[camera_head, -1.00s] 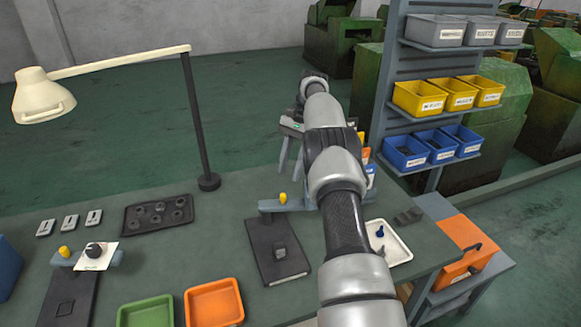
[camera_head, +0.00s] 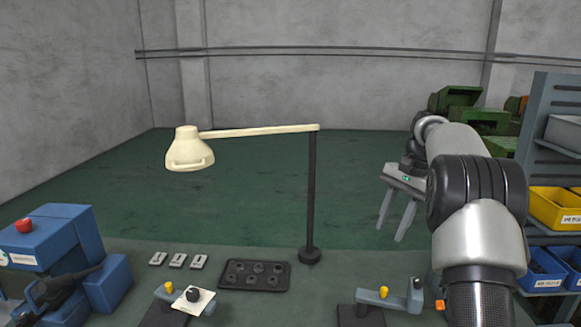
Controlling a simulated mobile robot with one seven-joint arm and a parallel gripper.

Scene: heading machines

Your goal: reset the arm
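My arm rises at the right of the head view, bent over at its top. My gripper (camera_head: 396,214) hangs at its far end, in front of the green floor and above the far side of the workbench (camera_head: 345,265). Its two grey fingers point down with a clear gap between them. It is open, and nothing shows between the fingers.
A cream lamp (camera_head: 188,150) on a dark post stands behind a dark tray with round recesses (camera_head: 254,275). Fixtures with yellow knobs (camera_head: 384,292) stand at the front. A blue machine with a red button (camera_head: 60,240) is left; a shelf with bins (camera_head: 555,207) is right.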

